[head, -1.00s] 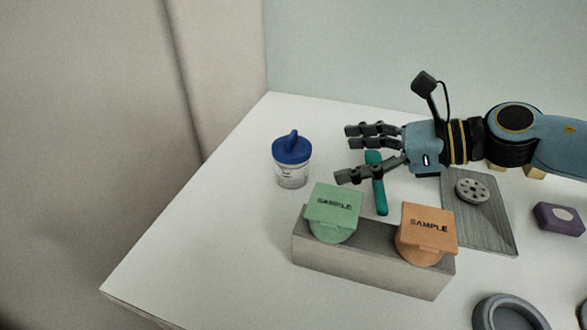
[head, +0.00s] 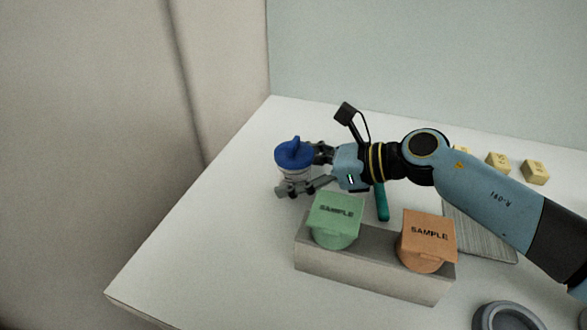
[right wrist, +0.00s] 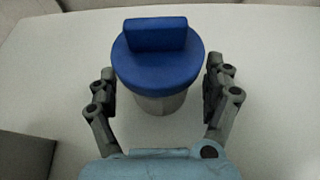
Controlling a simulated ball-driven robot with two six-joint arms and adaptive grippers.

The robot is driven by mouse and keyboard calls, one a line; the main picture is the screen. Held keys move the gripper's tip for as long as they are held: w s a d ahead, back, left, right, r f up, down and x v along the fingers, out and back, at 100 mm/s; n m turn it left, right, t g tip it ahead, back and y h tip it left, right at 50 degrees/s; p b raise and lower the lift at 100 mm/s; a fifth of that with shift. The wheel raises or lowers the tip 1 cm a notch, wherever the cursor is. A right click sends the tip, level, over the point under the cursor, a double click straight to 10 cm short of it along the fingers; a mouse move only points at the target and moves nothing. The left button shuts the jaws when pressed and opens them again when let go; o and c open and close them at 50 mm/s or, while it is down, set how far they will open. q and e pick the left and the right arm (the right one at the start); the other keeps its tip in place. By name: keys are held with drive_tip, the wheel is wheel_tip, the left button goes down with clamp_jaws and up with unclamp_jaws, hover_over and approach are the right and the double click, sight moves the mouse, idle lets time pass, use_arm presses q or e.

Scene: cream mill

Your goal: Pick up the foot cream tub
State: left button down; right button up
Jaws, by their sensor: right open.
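A clear tub with a blue lid (head: 294,153) stands upright near the table's far left edge; no label on it can be read. It also shows in the right wrist view (right wrist: 158,62), between the two fingers. My right gripper (head: 298,172) is open, with one finger on either side of the tub. In the right wrist view, my right gripper (right wrist: 160,78) shows gaps between both fingers and the tub. A green SAMPLE tub (head: 334,220) and an orange SAMPLE tub (head: 428,240) sit at a grey block. My left gripper is not in view.
The grey block (head: 370,272) stands in front of my right arm. A teal stick (head: 382,205) lies partly under the arm. A ridged grey board (head: 475,235), several yellow blocks (head: 497,162) and a grey round dish (head: 510,318) are rightward. The table's left is clear.

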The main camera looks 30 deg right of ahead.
sight(301, 154)
drive_tip(key=c, duration=1.5)
drive_tip(key=shift+c, duration=0.2)
drive_tip(key=shift+r, duration=0.5)
drive_tip(key=r, duration=0.1)
drive_tip(key=s+r, duration=0.1)
drive_tip(key=r, duration=0.1)
drive_tip(key=shift+d+r, duration=0.2)
drive_tip(key=s+d+r+p, duration=0.1)
drive_tip(key=s+d+r, duration=0.2)
drive_tip(key=s+r, duration=0.3)
drive_tip(key=s, duration=0.4)
drive_tip(key=shift+d+r+p, duration=0.3)
drive_tip(key=shift+d, duration=0.05)
